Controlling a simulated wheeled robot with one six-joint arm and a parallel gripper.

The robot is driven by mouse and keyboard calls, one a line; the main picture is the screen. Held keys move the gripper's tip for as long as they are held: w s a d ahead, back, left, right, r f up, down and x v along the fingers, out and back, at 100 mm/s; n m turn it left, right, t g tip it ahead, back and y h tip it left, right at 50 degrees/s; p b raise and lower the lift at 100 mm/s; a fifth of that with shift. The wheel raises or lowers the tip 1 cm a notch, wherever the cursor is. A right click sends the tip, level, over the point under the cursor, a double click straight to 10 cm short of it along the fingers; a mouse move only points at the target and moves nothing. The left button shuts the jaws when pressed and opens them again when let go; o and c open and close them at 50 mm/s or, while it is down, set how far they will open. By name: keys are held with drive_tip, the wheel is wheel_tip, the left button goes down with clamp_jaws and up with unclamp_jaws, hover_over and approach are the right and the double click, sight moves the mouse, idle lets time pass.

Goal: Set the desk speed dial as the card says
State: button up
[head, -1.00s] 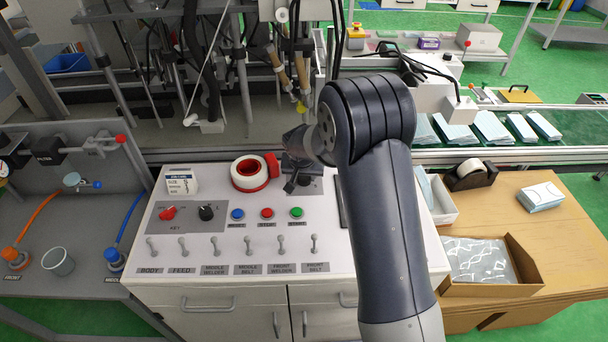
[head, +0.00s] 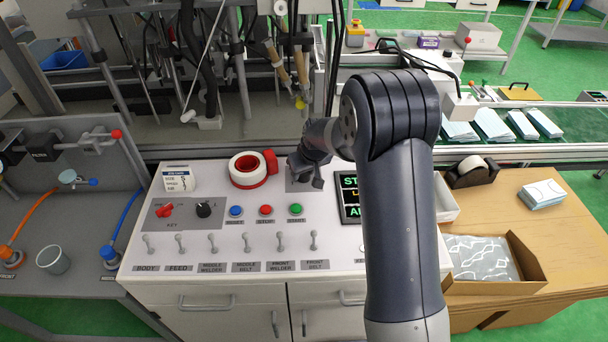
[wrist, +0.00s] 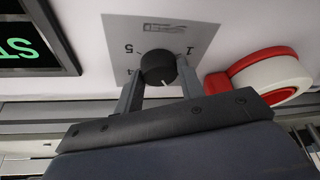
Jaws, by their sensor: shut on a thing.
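The speed dial (wrist: 158,67) is a black round knob with a white pointer mark, on a grey plate (wrist: 160,32) printed with numbers; 1, 4 and 5 show, upside down. My gripper (wrist: 159,80) is shut on the knob, one finger on each side. In the wrist view the pointer mark faces down, towards the gripper body. In the head view my gripper (head: 306,178) covers the knob on the desk's back right. The card (head: 179,179) stands upright at the desk's back left; its print is too small to read surely.
A red and white tape roll (head: 250,170) lies just left of my gripper. A dark screen with green text (head: 349,198) is to its right. Red key switch (head: 164,210), black knob (head: 204,209), coloured buttons and several toggle levers occupy the desk front.

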drive_tip(key=n+b, duration=0.2)
drive_tip(key=n+y+b, duration=0.1)
drive_tip(key=b, duration=0.1)
drive_tip(key=shift+w+d+f+n+g, duration=0.1)
drive_tip(key=shift+f+n+g, duration=0.2)
drive_tip(key=shift+g, duration=0.1)
drive_tip(key=n+b, duration=0.1)
drive_tip(key=n, duration=0.1)
drive_tip(key=n+g+y+b, duration=0.1)
drive_tip(key=n+b, duration=0.1)
drive_tip(key=shift+w+d+r+n, duration=0.1)
drive_tip(key=shift+r+n, duration=0.1)
drive_tip(key=shift+n, duration=0.1)
drive_tip(key=n+g, duration=0.1)
drive_tip(key=n, duration=0.1)
drive_tip(key=n+g, duration=0.1)
drive_tip(key=n, duration=0.1)
drive_tip(key=shift+w+r+y, duration=0.1)
drive_tip(key=shift+r+y, duration=0.05)
drive_tip(key=shift+y, duration=0.15)
drive_tip(key=shift+w+n+g+p, duration=0.1)
drive_tip(key=shift+n+g+p, duration=0.75)
drive_tip(key=shift+n, duration=1.95)
drive_tip(key=shift+g+b, duration=0.25)
drive_tip(key=shift+b, duration=0.05)
drive_tip(key=o, duration=1)
drive_tip(key=p+v, duration=0.1)
drive_tip(key=v, duration=0.9)
drive_tip(key=shift+r, duration=0.4)
